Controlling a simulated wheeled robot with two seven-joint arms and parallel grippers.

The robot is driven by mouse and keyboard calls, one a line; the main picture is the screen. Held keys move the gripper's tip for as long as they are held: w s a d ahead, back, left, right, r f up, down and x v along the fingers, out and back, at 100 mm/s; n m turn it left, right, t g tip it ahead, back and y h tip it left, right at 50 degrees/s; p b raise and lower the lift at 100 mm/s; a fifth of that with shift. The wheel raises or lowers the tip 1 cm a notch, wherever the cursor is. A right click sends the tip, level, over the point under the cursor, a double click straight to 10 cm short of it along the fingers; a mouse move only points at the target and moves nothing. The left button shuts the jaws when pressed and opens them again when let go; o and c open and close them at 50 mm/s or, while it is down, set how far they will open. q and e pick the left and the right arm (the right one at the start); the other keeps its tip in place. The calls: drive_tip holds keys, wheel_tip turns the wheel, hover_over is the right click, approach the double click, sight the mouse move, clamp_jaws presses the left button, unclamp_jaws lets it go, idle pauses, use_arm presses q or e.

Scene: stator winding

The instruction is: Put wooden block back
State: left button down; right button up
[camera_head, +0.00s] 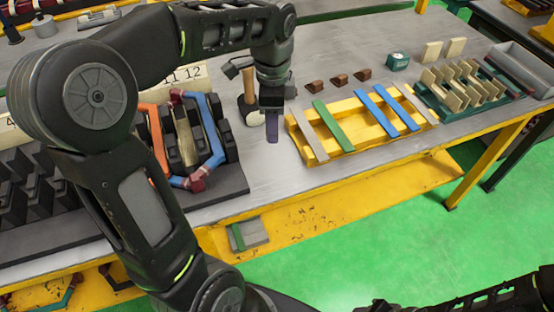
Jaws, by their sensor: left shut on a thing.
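My left gripper (272,112) points down over the bench, between the hammer and the yellow rack. It is shut on a narrow, dark purple-grey piece (272,130); I cannot tell whether this is a wooden block. Pale wooden blocks stand upright in rows in a green holder (427,98) at the right. Two more pale blocks, one (432,51) and another (456,47), stand behind it. Three small brown blocks (339,79) lie behind the yellow rack. Part of my right arm shows at the lower right; its gripper is not in view.
A yellow rack (345,123) carries grey, green and blue strips. A hammer (249,88) stands left of my gripper. A dark fixture (225,181) holds orange, blue and red coils. A green tape-like item (397,61) and a grey bin (520,68) are farther right. Bare bench lies in front of my gripper.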

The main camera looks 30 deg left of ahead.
use_arm(q)
hover_over(273, 161)
drive_tip(key=shift+f, duration=3.1)
drive_tip(key=shift+f, duration=0.1)
drive_tip(key=shift+f, duration=1.8)
drive_tip(key=shift+f, duration=0.15)
drive_tip(key=c, duration=0.8)
unclamp_jaws()
drive_tip(key=shift+o, duration=0.2)
wheel_tip(273, 161, up, 12)
drive_tip(key=shift+r, duration=0.2)
